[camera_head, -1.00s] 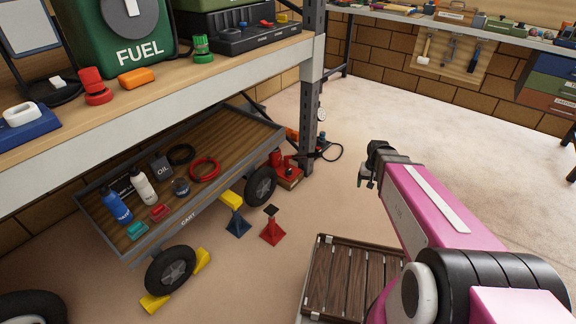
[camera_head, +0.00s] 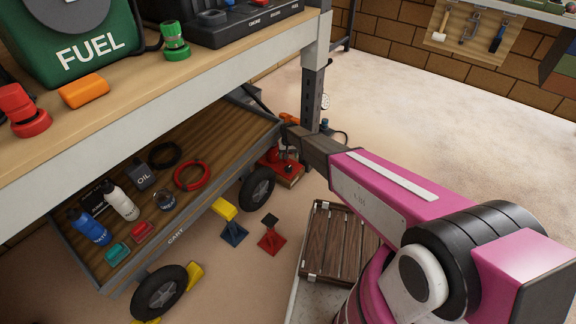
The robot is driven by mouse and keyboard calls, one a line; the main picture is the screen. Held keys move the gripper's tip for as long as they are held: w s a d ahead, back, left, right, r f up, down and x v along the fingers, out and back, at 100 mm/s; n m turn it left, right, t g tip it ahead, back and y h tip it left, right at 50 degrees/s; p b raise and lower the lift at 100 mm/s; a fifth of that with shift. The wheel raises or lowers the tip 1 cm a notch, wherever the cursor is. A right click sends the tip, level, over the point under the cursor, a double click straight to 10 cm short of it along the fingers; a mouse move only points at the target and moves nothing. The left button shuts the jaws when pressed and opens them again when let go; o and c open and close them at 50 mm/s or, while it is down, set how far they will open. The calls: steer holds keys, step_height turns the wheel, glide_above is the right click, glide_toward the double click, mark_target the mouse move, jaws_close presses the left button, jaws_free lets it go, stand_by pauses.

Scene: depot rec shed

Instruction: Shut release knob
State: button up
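A red device (camera_head: 291,179) that looks like a jack or pump stands on the floor beyond the cart, by the bench's dark post. My gripper (camera_head: 287,143) is in front of and above it and hides part of it. A dark round part shows on its top, but I cannot tell whether this is the release knob. The gripper is small and dark here, and its fingers cannot be told apart. I cannot see whether it touches anything.
The bench post (camera_head: 312,85) stands close beside my gripper. The cart (camera_head: 180,150) holds bottles and hose coils. Red (camera_head: 271,238) and blue (camera_head: 235,232) stands and a slatted wooden board (camera_head: 335,245) are in front. The floor to the right is open.

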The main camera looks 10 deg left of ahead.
mark_target(288, 168)
step_height(288, 168, down, 10)
steer(key=shift+d+f, duration=0.1)
steer(key=shift+f, duration=0.05)
stand_by(0.3)
steer(key=c, duration=0.9)
